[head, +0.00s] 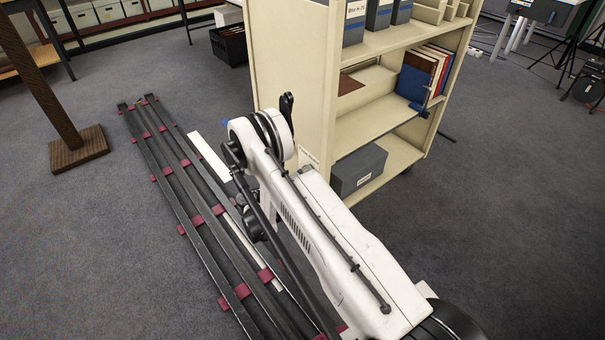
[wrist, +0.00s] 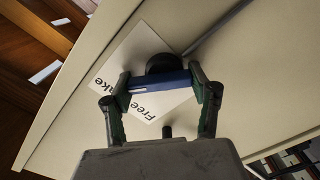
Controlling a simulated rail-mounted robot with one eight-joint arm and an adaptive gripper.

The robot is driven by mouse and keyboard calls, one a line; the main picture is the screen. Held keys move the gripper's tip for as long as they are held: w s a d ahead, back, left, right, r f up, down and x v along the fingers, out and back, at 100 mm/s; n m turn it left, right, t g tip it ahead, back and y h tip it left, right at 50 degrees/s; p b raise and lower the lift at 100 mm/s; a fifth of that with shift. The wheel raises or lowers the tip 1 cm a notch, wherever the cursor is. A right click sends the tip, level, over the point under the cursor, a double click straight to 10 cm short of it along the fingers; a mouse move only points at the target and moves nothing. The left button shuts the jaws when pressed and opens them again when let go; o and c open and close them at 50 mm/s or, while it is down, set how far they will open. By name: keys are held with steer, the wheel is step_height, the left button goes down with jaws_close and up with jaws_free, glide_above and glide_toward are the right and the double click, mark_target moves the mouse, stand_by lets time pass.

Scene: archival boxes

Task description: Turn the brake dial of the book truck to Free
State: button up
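The brake dial (wrist: 160,82) shows in the wrist view as a blue bar with a short white mark near its left end, in front of a round black part. A white label (wrist: 140,50) behind it reads "Free" below the bar and letters ending in "ake" at the left. Which word the mark points at is not clear. My gripper (wrist: 161,85) has one finger at each end of the bar, seemingly touching both ends. The book truck (head: 300,60) is cream. In the head view my arm reaches its left end panel and hides most of the dial area.
The truck's shelves hold grey boxes (head: 358,170) and upright books (head: 425,72). Dark rails with red clips (head: 180,200) lie on the floor to the left. A brown post on a square base (head: 78,150) stands farther left. Carpet is clear to the right.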

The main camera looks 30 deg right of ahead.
steer(key=c, duration=0.4)
steer(key=n, duration=0.3)
steer(key=shift+n, duration=0.3)
steer(key=shift+w+n, duration=0.1)
steer(key=shift+n, duration=1.8)
steer(key=o, duration=1.2)
steer(key=shift+c, duration=0.2)
